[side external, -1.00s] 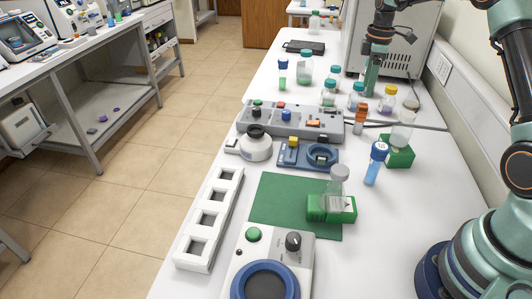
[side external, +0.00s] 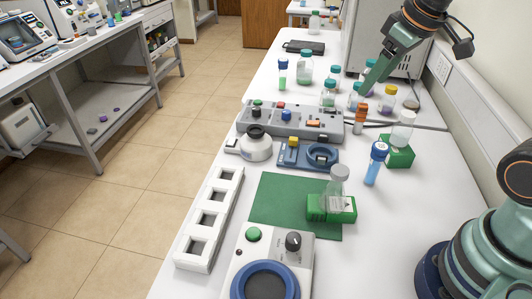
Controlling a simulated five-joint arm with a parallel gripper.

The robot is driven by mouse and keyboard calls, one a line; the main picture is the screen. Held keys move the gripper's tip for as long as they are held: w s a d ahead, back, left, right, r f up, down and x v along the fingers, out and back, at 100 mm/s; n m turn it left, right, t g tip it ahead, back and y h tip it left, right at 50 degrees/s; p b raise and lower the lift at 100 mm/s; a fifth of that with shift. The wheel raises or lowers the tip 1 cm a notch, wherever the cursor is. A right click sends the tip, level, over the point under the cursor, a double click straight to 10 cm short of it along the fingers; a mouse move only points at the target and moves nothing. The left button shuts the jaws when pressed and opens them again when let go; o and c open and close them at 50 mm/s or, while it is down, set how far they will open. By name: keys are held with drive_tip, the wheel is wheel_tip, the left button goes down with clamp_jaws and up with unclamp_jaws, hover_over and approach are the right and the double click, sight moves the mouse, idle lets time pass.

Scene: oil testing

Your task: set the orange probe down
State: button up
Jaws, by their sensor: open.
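The orange probe (side external: 360,112), an orange upper part on a paler lower part, stands roughly upright by the right end of the long grey console (side external: 260,120). I cannot tell whether it rests on the table or in a holder. My gripper (side external: 367,88) is open, tilted down to the left from the upper right. Its fingertips are above and behind the probe in the picture, apparently apart from it. The gap between the fingers is hard to see.
Several bottles and vials, one with a yellow cap (side external: 387,98), crowd around the fingertips. A blue-capped tube (side external: 376,162) and a green block with a bottle (side external: 398,157) stand nearer. A green mat (side external: 275,200) lies in front, partly clear.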

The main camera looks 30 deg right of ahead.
drive_tip(key=shift+m+t, duration=0.5)
drive_tip(key=shift+m, duration=0.4)
drive_tip(key=s+a, duration=0.1)
drive_tip(key=s+f, duration=0.1)
drive_tip(key=s+a, duration=0.1)
drive_tip(key=s, duration=0.1)
drive_tip(key=shift+s+a+f, duration=0.1)
drive_tip(key=shift+a+f, duration=0.25)
drive_tip(key=shift+f, duration=0.05)
